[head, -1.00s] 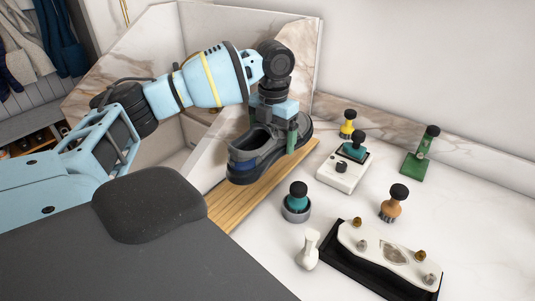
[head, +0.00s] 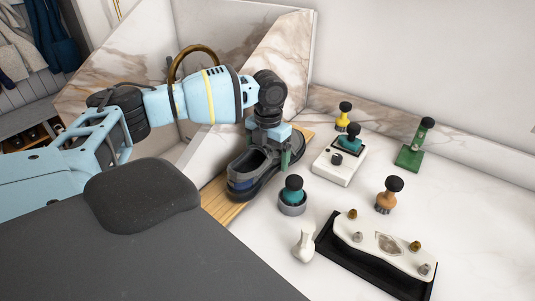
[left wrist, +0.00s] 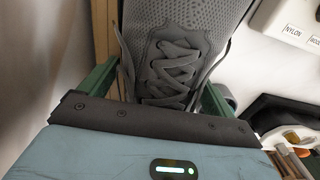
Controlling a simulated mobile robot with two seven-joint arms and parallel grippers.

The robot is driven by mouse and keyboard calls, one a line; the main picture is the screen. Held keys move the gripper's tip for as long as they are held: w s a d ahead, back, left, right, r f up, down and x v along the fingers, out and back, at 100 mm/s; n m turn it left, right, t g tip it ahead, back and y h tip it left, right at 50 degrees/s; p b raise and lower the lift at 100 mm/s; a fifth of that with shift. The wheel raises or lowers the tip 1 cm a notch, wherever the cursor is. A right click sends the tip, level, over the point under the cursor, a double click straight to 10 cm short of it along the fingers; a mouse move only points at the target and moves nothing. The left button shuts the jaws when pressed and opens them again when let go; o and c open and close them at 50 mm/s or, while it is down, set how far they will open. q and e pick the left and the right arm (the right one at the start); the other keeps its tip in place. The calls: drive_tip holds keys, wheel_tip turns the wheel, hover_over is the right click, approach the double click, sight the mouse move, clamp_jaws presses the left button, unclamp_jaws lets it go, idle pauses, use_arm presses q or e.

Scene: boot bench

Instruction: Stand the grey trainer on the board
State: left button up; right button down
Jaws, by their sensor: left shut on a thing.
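The grey trainer (head: 243,172), with a dark sole and a blue patch at the heel, is upright over the wooden board (head: 222,207), its toe pointing to the back right. The sole is at or just above the board; I cannot tell whether it touches. My left gripper (head: 284,152) is shut on the trainer from above, its green fingers on both sides of the laced part. In the left wrist view the grey laces (left wrist: 172,75) show between the fingers (left wrist: 160,88). My right gripper is not in view.
To the right of the board stand a white box with a teal-and-black brush (head: 340,165), a teal brush in a grey cup (head: 292,195), a white knob-shaped piece (head: 304,243) and a black tray (head: 370,275). A marble-patterned panel (head: 275,60) rises behind the board.

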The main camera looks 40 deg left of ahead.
use_arm(q)
drive_tip(key=o, duration=0.9)
wheel_tip(320, 180, up, 12)
drive_tip(key=shift+w+r, duration=0.1)
drive_tip(key=shift+w, duration=0.05)
